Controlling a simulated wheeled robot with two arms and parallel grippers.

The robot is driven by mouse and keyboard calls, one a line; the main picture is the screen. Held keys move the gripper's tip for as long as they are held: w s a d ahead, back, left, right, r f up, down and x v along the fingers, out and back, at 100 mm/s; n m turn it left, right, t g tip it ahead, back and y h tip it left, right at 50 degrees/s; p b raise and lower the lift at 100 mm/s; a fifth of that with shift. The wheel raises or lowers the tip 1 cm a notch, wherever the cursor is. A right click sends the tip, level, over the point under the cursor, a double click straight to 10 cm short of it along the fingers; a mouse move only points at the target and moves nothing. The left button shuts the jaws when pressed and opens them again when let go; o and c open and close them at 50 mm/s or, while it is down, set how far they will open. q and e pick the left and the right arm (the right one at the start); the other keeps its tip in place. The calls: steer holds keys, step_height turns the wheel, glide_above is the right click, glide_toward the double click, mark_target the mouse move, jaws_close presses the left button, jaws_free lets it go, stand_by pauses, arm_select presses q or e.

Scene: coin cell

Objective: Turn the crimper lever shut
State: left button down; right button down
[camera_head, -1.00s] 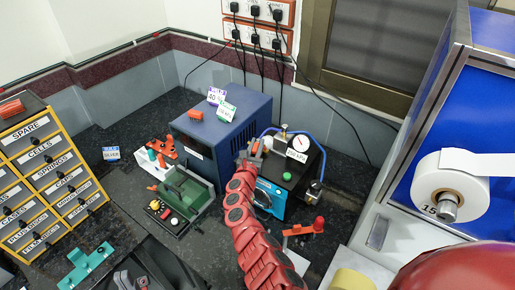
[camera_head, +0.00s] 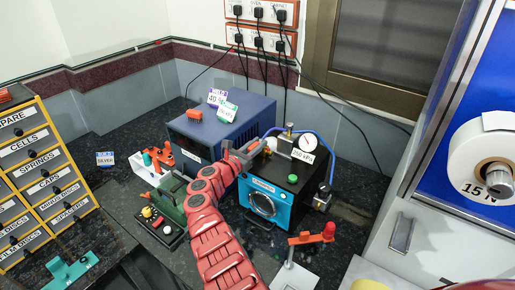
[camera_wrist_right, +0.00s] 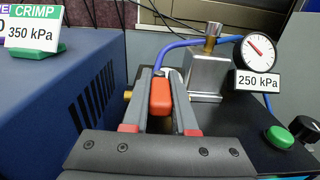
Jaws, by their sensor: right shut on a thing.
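The crimper is a black box with a blue front (camera_head: 263,203), a round gauge (camera_head: 307,143) and a green button (camera_head: 292,178). Its label reads 250 kPa in the right wrist view (camera_wrist_right: 258,80). The orange lever grip (camera_wrist_right: 160,96) stands between the two fingers of my right gripper (camera_wrist_right: 160,84), which is shut on it. In the head view my right gripper (camera_head: 245,150) is at the crimper's upper left side, by the blue cabinet. The lever's lower part is hidden by the gripper. My left gripper is not in view.
A blue cabinet (camera_head: 215,135) with label cards stands close left of the crimper. A green device (camera_head: 172,205) sits in front of it. A small orange-armed stand (camera_head: 312,238) is at the crimper's front right. A yellow drawer rack (camera_head: 40,170) is far left.

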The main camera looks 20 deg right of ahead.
steer(key=shift+f, duration=0.1)
steer(key=c, duration=0.7)
jaws_free()
steer(key=v, duration=1.7)
steer(key=shift+s+a, duration=0.15)
steer(key=shift+s, duration=0.05)
